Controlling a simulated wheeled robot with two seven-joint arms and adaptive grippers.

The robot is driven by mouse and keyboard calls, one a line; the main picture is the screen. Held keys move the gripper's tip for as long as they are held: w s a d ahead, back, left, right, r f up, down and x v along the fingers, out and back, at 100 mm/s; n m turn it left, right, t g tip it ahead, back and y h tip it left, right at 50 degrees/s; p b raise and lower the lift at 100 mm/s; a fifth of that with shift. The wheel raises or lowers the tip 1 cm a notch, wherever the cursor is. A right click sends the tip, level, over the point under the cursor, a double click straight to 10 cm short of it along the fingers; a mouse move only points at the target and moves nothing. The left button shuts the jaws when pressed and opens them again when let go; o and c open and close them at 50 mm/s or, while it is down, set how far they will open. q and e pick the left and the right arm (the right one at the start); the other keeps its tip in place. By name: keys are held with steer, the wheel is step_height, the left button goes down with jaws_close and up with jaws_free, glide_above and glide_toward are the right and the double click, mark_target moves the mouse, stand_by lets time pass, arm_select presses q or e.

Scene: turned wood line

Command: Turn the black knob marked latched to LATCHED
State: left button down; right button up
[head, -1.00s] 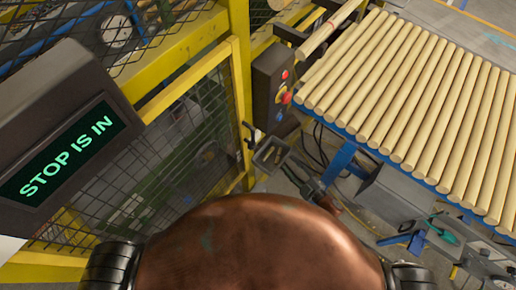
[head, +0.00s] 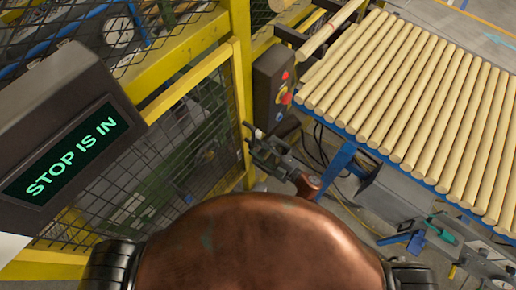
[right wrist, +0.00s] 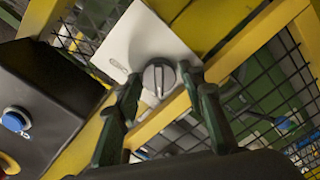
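A small label on the plate is too small to read. My right gripper (right wrist: 162,82) is open, with one dark fingertip on each side of the knob; I cannot tell whether they touch it. In the head view my right gripper (head: 264,148) is beside the yellow gate post, and I cannot make out the knob there. My left gripper is not in view.
A dark control box (head: 272,85) with red buttons stands near the post. A display (head: 68,140) reads "STOP IS IN". Yellow mesh fencing (head: 190,130) is at the left; a rack of wooden rods (head: 410,95) is at the right. A blue button (right wrist: 15,120) shows in the wrist view.

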steer(key=shift+c, duration=0.3)
steer(key=c, duration=0.8)
steer(key=shift+m+p, duration=0.65)
steer(key=shift+m, duration=0.05)
steer(key=o, duration=0.9)
steer(key=shift+c, duration=0.2)
steer(key=shift+d, duration=0.1)
steer(key=v, duration=1.2)
